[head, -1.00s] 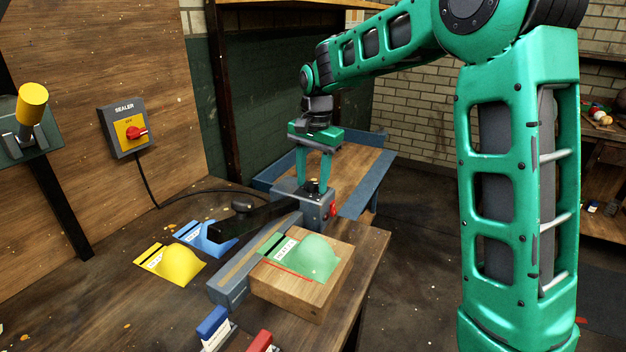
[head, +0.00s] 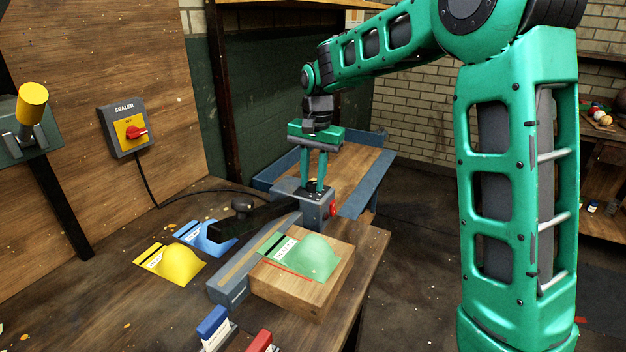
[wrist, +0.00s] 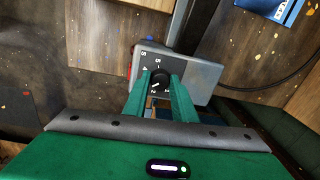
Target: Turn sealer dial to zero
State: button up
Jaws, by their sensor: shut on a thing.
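The sealer (head: 230,282) is a long grey machine on the wooden workbench, with a black arm (head: 262,216) raised over its bar. Its dial is a dark round knob with numbers around it on top of the grey housing (head: 319,205). In the wrist view the dial (wrist: 160,82) sits between my green fingertips, with several numbers readable around it; its exact setting I cannot tell. My gripper (head: 315,186) points straight down and is shut on the dial, and it also shows in the wrist view (wrist: 159,86). The fingers hide part of the dial.
A green pouch (head: 316,258) lies on a wooden block (head: 290,295) beside the sealer. Yellow (head: 177,265) and blue (head: 203,240) pouches lie left. A wall box marked SEALER (head: 125,128) has a red switch. A blue-edged wooden table (head: 352,178) stands behind.

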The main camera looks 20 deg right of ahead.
jog(key=n, duration=0.4)
jog(key=shift+w+n, duration=0.1)
jog(key=shift+n, duration=0.2)
jog(key=n, duration=0.3)
jog(key=shift+n, duration=0.3)
jog(key=n, duration=0.7)
jog(key=shift+w+g, duration=0.15)
jog(key=shift+g, duration=0.25)
jog(key=n, duration=0.6)
jog(key=shift+w+d+r+n, duration=0.1)
jog(key=shift+n, duration=0.2)
jog(key=n, duration=0.6)
jog(key=shift+w+h, duration=0.1)
jog(key=shift+h, duration=0.2)
jog(key=shift+n, duration=0.3)
jog(key=o, duration=1)
jog(key=shift+o, duration=0.2)
